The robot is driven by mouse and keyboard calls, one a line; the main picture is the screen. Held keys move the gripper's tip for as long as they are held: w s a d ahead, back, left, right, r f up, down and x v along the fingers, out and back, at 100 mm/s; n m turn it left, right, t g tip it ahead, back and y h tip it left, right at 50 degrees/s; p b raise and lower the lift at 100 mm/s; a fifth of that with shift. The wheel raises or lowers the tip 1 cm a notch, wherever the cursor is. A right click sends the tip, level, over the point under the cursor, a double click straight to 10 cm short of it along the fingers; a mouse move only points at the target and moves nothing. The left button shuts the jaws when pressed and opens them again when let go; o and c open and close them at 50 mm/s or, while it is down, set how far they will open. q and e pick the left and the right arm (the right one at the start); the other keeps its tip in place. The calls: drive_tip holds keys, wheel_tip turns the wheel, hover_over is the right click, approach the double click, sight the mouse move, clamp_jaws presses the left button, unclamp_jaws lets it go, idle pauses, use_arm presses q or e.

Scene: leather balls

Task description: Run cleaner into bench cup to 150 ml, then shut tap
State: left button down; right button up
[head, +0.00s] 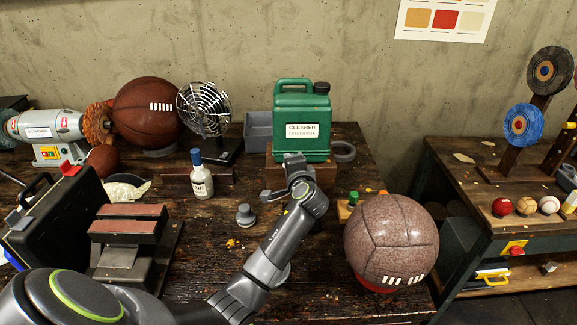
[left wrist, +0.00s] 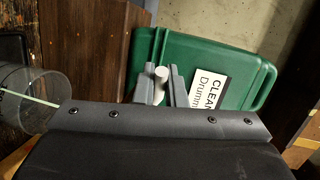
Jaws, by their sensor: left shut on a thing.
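The green cleaner canister (head: 301,112), with its white label, stands on a wooden block at the back of the bench. It also shows in the left wrist view (left wrist: 200,60). My left gripper (head: 293,160) is at the canister's lower front. In the left wrist view its fingers (left wrist: 162,90) are shut on the pale tap handle (left wrist: 160,74). A thin pale green stream runs from the tap side into the clear bench cup (left wrist: 35,92). The cup's liquid level and marks are not readable; in the head view my arm hides the cup. My right gripper is out of view.
A brown ball (head: 391,240) sits on a red ring at the bench's front right. A white glue bottle (head: 201,176), a fan (head: 204,108) and a grey bin (head: 258,131) stand left of the canister. A black case (head: 55,220) is at the left.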

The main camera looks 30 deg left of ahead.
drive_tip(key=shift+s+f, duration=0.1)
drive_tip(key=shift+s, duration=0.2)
use_arm(q)
drive_tip(key=c, duration=1.5)
unclamp_jaws()
